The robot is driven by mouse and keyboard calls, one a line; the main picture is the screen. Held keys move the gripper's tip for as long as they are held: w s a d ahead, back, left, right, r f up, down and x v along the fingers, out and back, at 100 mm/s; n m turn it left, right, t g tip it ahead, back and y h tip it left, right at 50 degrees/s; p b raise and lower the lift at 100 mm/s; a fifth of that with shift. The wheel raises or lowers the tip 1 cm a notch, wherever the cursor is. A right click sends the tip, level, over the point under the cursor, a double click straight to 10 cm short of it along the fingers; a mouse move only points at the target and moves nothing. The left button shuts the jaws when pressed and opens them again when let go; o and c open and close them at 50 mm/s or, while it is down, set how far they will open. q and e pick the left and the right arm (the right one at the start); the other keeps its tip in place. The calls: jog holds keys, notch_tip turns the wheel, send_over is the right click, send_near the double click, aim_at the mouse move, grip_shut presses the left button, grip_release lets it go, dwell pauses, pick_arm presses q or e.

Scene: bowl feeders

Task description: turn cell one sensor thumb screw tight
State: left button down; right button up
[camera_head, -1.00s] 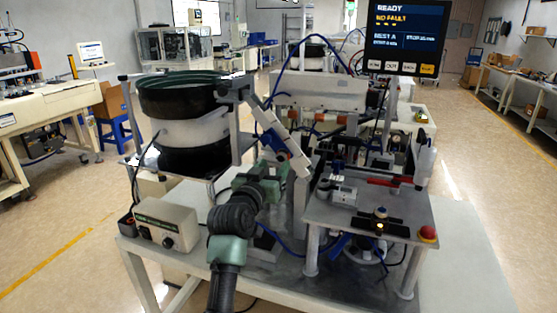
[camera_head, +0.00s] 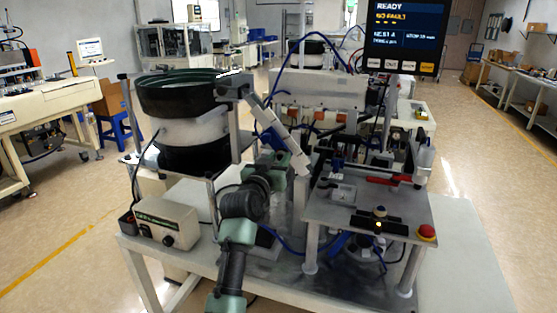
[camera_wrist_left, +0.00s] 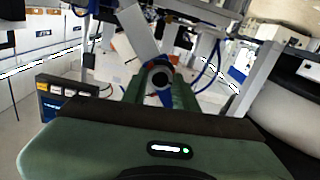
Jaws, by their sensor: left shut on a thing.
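My left gripper (camera_wrist_left: 160,88) is shut on a small dark round knob (camera_wrist_left: 160,77), seen end-on between its green fingers in the left wrist view. I take the knob to be the cell one sensor thumb screw; no label shows. Blue and red parts lie right beside the fingertips. My own wrist hides the fingertips and screw there. How tight the screw is cannot be seen. My right gripper is not in view.
A controller box (camera_head: 167,223) stands at the table's left front. The raised fixture plate (camera_head: 340,211) with a red button (camera_head: 426,232) is to the right. A display (camera_head: 406,37) reads READY, NO FAULT. Blue hoses run near the arm.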

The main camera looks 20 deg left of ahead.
pick_arm(q)
jog(key=shift+m, duration=0.3)
jog(key=m+p, duration=0.1)
jog(key=m, duration=0.2)
jog(key=shift+r+m+p, duration=0.1)
jog(key=shift+m+p, duration=0.2)
jog(key=m+p, duration=0.1)
jog(key=m, duration=0.3)
jog(key=shift+m+p, duration=0.3)
jog(key=shift+p, duration=0.1)
jog(key=m+p, duration=0.1)
jog(key=m, duration=0.2)
jog(key=shift+d+m+p, duration=0.15)
jog(key=shift+m+p, duration=0.6)
jog(key=shift+m, duration=1.35)
jog(key=shift+f, duration=0.2)
jog(key=c, duration=1.1)
grip_release()
jog(key=shift+s, duration=0.1)
